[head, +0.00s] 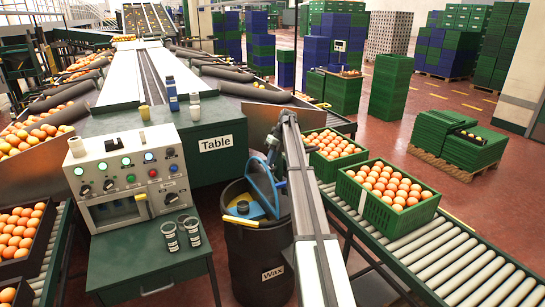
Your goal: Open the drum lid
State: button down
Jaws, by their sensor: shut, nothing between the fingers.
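The black drum (259,262) labelled "Wax" stands in the lower middle, right of the control panel. A blue lid (262,184) stands steeply tilted at the drum's right side, above the rim. The mouth is at least partly uncovered; something blue and yellow (243,208) shows in it. My gripper (272,148) is at the far end of my arm, close to the upper edge of the lid. It is small and dark here, shut and empty. I cannot tell whether it touches the lid. My arm hides the drum's right side.
A roller conveyor (440,262) with a green crate of oranges (372,208) runs along the right.

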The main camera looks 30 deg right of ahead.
jog(key=shift+a, duration=0.1)
jog(key=shift+a+r+h, duration=0.2)
jog(key=shift+a+h, duration=0.8)
jog(key=shift+a, duration=0.75)
